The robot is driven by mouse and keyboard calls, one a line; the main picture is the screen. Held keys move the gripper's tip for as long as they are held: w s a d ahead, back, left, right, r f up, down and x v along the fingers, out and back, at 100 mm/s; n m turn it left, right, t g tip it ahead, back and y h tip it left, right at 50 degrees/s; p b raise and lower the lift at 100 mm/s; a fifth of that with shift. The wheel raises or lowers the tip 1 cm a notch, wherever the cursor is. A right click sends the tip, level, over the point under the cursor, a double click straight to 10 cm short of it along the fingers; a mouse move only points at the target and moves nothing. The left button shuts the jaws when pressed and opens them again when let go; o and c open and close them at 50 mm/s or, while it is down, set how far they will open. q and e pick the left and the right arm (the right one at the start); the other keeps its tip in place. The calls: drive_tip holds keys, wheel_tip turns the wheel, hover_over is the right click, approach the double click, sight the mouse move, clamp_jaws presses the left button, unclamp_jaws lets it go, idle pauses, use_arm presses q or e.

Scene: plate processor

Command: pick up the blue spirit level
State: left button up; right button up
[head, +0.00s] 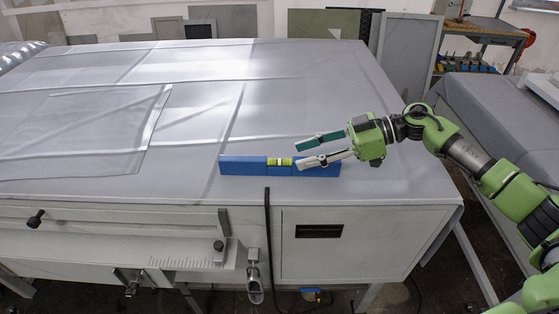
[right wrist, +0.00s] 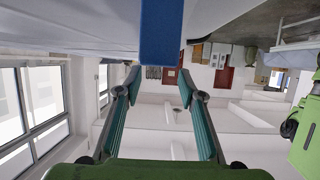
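The blue spirit level (head: 245,166) lies along the front edge of the table, with a yellow-green vial section near its middle. My right gripper (head: 298,157) is open and empty, reaching in from the right. In the head view its lower finger overlaps the level's right half. In the right wrist view the level (right wrist: 161,30) shows as a blue bar at the top centre, lined up between the two spread teal fingertips (right wrist: 159,76) and seemingly just beyond them. I see no clear contact. My left gripper is not in view.
The large grey table (head: 200,120) carries a clear flat sheet (head: 85,130) at left; its middle is free. Black knobs and a lever show on the front. A dark cable (head: 267,225) hangs down the front below the level. A second covered table (head: 500,115) stands at right.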

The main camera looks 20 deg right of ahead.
sight(281, 159)
drive_tip(key=shift+w+a+f, duration=0.25)
drive_tip(key=shift+a, duration=0.35)
drive_tip(key=shift+w+a+f, duration=0.2)
drive_tip(key=shift+w+a+f+p, duration=0.1)
drive_tip(key=shift+w+a+p, duration=0.05)
drive_tip(key=shift+a+p, duration=0.4)
drive_tip(key=shift+w+a+f+p, duration=0.1)
drive_tip(key=shift+w+a+p, duration=0.05)
drive_tip(key=shift+a+p, duration=0.4)
drive_tip(key=shift+p+x, duration=0.4)
drive_tip(key=shift+x, duration=0.8)
drive_tip(key=shift+w+a+f, duration=0.15)
drive_tip(key=shift+a+f, duration=0.15)
drive_tip(key=shift+d, duration=0.1)
drive_tip(key=shift+c, duration=0.3)
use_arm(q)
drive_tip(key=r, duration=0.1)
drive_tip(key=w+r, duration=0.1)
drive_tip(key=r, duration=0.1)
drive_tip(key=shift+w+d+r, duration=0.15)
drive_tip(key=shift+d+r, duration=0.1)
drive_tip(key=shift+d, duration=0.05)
use_arm(e)
clamp_jaws()
